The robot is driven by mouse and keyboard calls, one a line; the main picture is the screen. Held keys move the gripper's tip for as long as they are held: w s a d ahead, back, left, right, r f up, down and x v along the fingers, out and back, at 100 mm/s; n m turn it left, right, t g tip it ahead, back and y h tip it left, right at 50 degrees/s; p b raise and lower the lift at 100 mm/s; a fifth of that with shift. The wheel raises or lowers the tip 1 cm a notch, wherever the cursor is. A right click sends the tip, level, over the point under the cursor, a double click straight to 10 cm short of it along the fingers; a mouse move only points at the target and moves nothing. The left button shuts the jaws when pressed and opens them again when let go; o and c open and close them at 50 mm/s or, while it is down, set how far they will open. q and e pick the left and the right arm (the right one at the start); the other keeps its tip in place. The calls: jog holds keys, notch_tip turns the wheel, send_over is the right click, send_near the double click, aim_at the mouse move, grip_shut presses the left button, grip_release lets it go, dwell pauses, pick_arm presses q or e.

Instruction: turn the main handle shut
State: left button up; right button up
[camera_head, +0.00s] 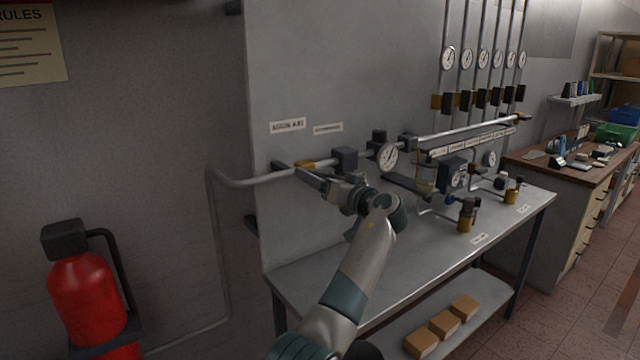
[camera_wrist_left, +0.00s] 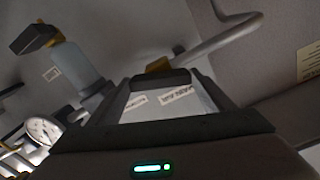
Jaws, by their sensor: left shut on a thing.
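The main pipe (camera_head: 255,181) runs along the wall panel below the label "MAIN" style plates, with a brass valve body (camera_head: 305,165) on it. The brass also shows in the left wrist view (camera_wrist_left: 157,65). My left gripper (camera_head: 312,178) reaches up to this valve from below right. In the left wrist view, the dark handle (camera_wrist_left: 162,79) lies across between the two fingertips, and the gripper is shut on it. The fingers hide much of the handle in the head view, so its exact angle is hard to tell. My right gripper is not in view.
A round gauge (camera_head: 387,157) sits on the pipe just right of my gripper. A steel bench (camera_head: 400,262) carries smaller valves and regulators. A red fire extinguisher (camera_head: 88,295) stands at lower left. A wooden-topped workbench (camera_head: 540,160) is at the right.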

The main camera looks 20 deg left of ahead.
pick_arm(q)
jog(key=m, duration=0.5)
jog(key=shift+r+m, duration=0.1)
jog(key=shift+m, duration=0.2)
jog(key=m, duration=0.2)
jog(key=shift+m, duration=0.4)
jog(key=m+p, duration=0.2)
jog(key=m, duration=0.2)
jog(key=shift+r, duration=0.1)
jog(key=shift+m+p, duration=0.35)
jog(key=shift+m, duration=0.45)
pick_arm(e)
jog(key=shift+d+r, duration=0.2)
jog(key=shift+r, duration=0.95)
pick_arm(q)
jog(key=o, duration=1)
jog(key=shift+o, duration=0.2)
jog(key=shift+f, duration=0.2)
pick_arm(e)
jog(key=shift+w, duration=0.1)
